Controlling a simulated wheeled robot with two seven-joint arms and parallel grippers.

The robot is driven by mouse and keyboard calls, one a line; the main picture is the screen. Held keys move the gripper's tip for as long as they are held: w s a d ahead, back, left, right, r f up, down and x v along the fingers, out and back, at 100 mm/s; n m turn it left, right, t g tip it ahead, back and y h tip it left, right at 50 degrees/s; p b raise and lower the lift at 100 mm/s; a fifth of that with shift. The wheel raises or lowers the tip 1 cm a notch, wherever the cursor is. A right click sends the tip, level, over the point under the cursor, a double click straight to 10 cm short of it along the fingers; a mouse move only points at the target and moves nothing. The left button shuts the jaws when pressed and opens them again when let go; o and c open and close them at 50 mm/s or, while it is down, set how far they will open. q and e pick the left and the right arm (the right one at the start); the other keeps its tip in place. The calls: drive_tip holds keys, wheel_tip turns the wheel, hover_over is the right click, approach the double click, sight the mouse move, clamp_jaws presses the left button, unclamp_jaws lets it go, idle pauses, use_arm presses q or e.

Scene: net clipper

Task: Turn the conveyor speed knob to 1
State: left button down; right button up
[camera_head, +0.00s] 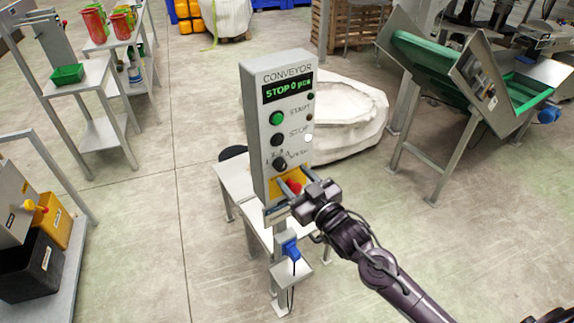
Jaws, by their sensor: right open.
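The grey conveyor control box (258,130) stands upright on a post in the middle of the view. Its display (287,88) reads "STOP 0 pcs" in green. Below the display are a green start button (277,118) and a dark stop button (277,140). The black speed knob (280,164) sits below them; its setting is too small to read. My right gripper (294,178) is open just below the knob, in front of the red emergency button (293,187) on its yellow plate, partly hiding it. I cannot tell whether it touches the panel. My left gripper is not in view.
A blue socket (290,249) hangs on the post below the box. A white sack (345,112) lies behind it. A green-belted conveyor (425,58) stands at right. Small tables (103,142) and a cart (70,262) stand at left. The floor between is clear.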

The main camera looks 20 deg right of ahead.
sight(283, 168)
drive_tip(key=shift+w+a+r+p, duration=0.15)
drive_tip(key=shift+w+a+p, duration=0.15)
drive_tip(key=shift+w, duration=0.35)
drive_tip(key=shift+w+a+r+p, duration=0.15)
drive_tip(key=shift+w+a, duration=0.15)
drive_tip(key=shift+w, duration=0.3)
drive_tip(key=shift+w+a+f, duration=0.2)
drive_tip(key=shift+w+f, duration=0.05)
drive_tip(key=shift+w, duration=0.4)
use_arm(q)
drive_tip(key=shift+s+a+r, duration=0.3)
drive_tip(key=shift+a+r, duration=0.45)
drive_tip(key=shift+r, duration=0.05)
use_arm(e)
drive_tip(key=c, duration=1)
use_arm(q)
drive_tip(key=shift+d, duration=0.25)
